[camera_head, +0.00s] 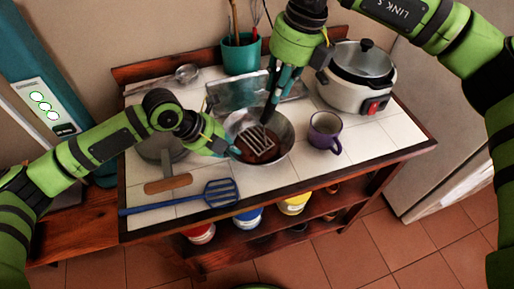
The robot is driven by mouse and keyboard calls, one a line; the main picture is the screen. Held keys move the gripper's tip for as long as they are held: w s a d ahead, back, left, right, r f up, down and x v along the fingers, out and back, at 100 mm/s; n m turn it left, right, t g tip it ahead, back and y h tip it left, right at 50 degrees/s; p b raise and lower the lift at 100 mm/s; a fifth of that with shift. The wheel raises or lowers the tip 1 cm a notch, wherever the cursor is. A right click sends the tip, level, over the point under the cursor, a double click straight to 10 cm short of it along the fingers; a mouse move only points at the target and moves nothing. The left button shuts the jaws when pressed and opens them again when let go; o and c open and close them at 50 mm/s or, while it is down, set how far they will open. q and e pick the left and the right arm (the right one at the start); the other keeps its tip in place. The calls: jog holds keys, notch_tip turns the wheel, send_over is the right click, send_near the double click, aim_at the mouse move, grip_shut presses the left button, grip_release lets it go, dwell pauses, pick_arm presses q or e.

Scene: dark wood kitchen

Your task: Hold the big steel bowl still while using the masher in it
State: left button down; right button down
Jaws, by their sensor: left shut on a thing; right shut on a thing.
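The big steel bowl (284,131) stands on the tiled worktop near its middle, with something brown inside. My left gripper (230,148) is shut on the left rim of the bowl. My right gripper (271,104) comes down from above and is shut on the masher. The masher's slotted metal head (256,142) is inside the bowl, over the brown contents. The masher's handle is mostly hidden by the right gripper's fingers.
A purple mug (325,131) stands close to the right of the bowl. A rice cooker (358,78) is behind it. A teal pot with utensils (241,54) stands at the back. A blue slotted turner (190,197) and a wooden-handled pan (165,184) lie front left.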

aim_at(278, 104)
jog(key=shift+f, duration=0.2)
jog(key=shift+d+x, duration=0.15)
jog(key=shift+x, duration=0.55)
jog(key=shift+d+x, duration=0.15)
jog(key=shift+x, duration=0.5)
jog(key=shift+f, duration=0.1)
jog(key=shift+a+v, duration=0.15)
jog(key=shift+v, duration=0.65)
jog(key=shift+a+v, duration=0.2)
jog(key=shift+v, duration=0.6)
jog(key=shift+f, duration=0.1)
jog(key=shift+d+x, duration=0.15)
jog(key=shift+x, duration=0.55)
jog(key=shift+d+x, duration=0.15)
jog(key=shift+x, duration=0.55)
jog(key=shift+a+v, duration=0.15)
jog(key=shift+v, duration=0.6)
jog(key=shift+a+v, duration=0.15)
jog(key=shift+v, duration=0.65)
